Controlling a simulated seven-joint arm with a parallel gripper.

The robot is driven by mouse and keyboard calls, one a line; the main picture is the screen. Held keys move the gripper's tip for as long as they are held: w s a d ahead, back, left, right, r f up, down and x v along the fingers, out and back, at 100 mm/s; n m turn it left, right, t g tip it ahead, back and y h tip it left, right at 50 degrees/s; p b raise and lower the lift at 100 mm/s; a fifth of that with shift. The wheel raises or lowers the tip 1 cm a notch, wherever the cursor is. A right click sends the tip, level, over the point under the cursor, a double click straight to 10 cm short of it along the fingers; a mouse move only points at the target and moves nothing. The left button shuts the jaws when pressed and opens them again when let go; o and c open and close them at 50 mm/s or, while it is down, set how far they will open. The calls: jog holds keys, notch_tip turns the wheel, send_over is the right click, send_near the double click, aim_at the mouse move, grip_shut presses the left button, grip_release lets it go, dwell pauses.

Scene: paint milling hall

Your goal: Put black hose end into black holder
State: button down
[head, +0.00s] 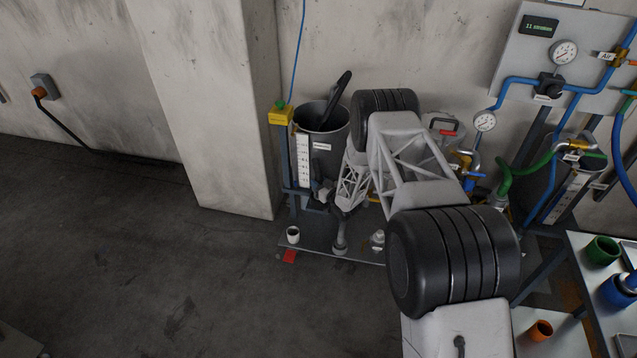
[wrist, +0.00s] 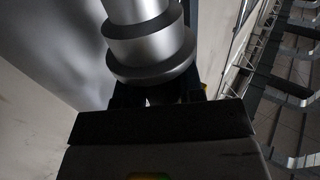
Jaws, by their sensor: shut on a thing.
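My gripper (wrist: 155,95) is shut, with black fingers around the lower end of a silver-grey stepped fitting (wrist: 147,45) in the wrist view. I cannot tell whether this fitting is part of the black hose end; no black hose shows there. In the head view my gripper (head: 319,188) is small and dark, low beside the grey pot, and what it holds is not clear there. I cannot make out a black holder in either view.
A grey pot (head: 322,148) with a black rod (head: 337,99) stands by a pillar (head: 206,100). A white cup (head: 293,235) sits on the low platform. Green (head: 602,251), blue (head: 617,292) and orange (head: 541,330) holders are at right.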

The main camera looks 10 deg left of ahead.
jog(key=shift+f, duration=1.25)
dwell(0.3)
jog(key=c, duration=0.7)
grip_release()
jog(key=shift+o, duration=0.2)
jog(key=shift+f, duration=0.1)
jog(key=v, duration=0.7)
jog(key=shift+s+d, duration=0.25)
jog(key=shift+d, duration=0.05)
